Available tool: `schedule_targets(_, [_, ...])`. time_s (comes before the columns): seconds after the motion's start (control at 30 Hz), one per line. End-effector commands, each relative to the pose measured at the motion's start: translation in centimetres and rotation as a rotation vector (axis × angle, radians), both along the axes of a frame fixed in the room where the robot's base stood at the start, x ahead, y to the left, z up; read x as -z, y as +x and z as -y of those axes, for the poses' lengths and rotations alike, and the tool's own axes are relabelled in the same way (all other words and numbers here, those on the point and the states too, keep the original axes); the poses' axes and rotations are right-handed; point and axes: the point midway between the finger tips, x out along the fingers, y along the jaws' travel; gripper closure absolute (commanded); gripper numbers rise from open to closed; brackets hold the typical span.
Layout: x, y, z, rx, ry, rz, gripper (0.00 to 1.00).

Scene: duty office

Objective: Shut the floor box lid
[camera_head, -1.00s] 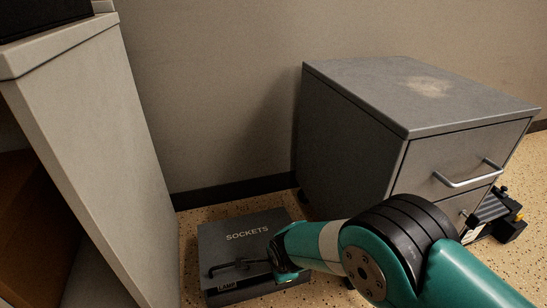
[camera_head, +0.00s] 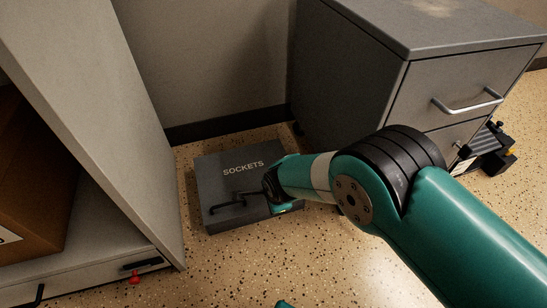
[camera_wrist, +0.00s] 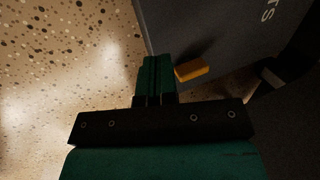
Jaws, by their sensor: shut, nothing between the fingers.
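The floor box (camera_head: 214,221) is a low dark grey box on the speckled floor. Its lid (camera_head: 220,175), marked SOCKETS, lies flat over it, and I see no gap at the front edge. A thin black handle (camera_head: 228,203) sits near the lid's front. My gripper (camera_head: 272,191) is at the lid's front right part, hiding that corner; I cannot tell whether it touches. In the wrist view the shut, empty green fingers (camera_wrist: 157,64) point at the lid's edge (camera_wrist: 190,35), beside a small orange block (camera_wrist: 192,70).
A grey drawer cabinet (camera_head: 350,90) stands behind and right of the box. A pale shelf unit (camera_head: 95,110) with a brown carton (camera_head: 30,190) stands at the left. A dark device (camera_head: 487,150) lies at the far right. The floor in front is clear.

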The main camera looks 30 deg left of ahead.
Motion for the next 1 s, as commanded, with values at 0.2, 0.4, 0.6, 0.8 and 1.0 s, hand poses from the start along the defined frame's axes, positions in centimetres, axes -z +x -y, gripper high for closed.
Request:
schedule_targets(0.2, [-3.3, 0.3, 0.1, 0.005, 0.002, 0.001, 1.00])
schedule_targets(0.4, [-6.4, -1.5, 2.3, 0.005, -0.005, -0.002, 1.00])
schedule_targets(0.6, [-8.2, -4.1, 5.0, 0.006, -0.003, -0.001, 1.00])
schedule_targets(0.8, [-8.8, -5.4, 6.4, 0.006, -0.001, -0.001, 1.00])
schedule_targets(1.0, [-9.1, -5.5, 6.6, 0.005, 0.001, 0.001, 1.00])
